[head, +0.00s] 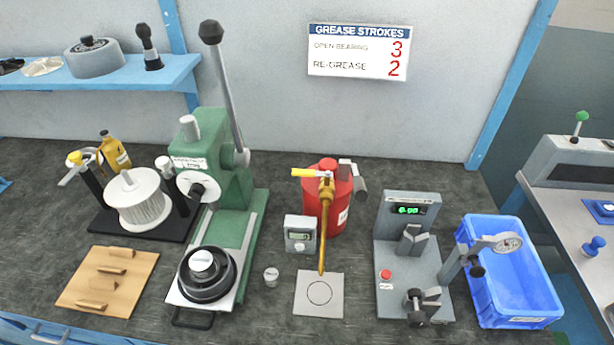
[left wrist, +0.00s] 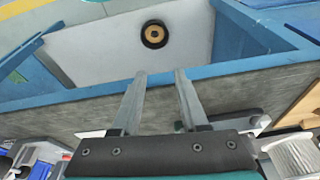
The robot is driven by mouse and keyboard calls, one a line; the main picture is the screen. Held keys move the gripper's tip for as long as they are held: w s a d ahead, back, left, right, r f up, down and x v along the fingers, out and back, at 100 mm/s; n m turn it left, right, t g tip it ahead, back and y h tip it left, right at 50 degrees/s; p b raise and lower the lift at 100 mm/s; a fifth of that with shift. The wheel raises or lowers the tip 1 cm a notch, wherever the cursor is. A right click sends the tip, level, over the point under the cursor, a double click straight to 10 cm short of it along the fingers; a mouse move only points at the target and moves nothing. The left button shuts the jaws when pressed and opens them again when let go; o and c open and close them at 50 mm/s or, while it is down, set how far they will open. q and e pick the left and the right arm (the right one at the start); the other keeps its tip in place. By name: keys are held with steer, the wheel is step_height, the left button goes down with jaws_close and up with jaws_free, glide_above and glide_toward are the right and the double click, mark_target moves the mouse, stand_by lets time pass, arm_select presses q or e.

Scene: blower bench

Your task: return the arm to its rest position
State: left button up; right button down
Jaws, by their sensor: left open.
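My left gripper (left wrist: 160,74) shows in the left wrist view with its two grey fingers apart and nothing between them. Past the fingertips is a pale panel or shelf surface (left wrist: 100,50) framed in blue, with a black ring with a tan centre (left wrist: 154,35) on it. I cannot tell the distance to it. Neither of my arms shows in the head view, and my right gripper is in neither view.
The bench (head: 365,170) holds a green press (head: 232,160), a white pleated drum (head: 138,203), a red grease can (head: 340,205), a grey gauge stand (head: 405,275) and a blue bin (head: 515,285). A blue shelf (head: 135,75) hangs at back left.

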arm_select(q)
steer(key=s+a+f+b, duration=0.1)
steer(key=s+f+b, duration=0.1)
steer(key=s+f, duration=0.4)
steer(key=s+a+f+g+b, duration=0.1)
steer(key=s+f, duration=0.5)
steer(key=f, duration=0.8)
steer(key=s+a+f+g+b, duration=0.1)
steer(key=s+f+b, duration=0.2)
steer(key=s+f, duration=0.3)
step_height(320, 180, down, 5)
steer(key=shift+s+r, duration=0.15)
steer(key=shift+s, duration=0.1)
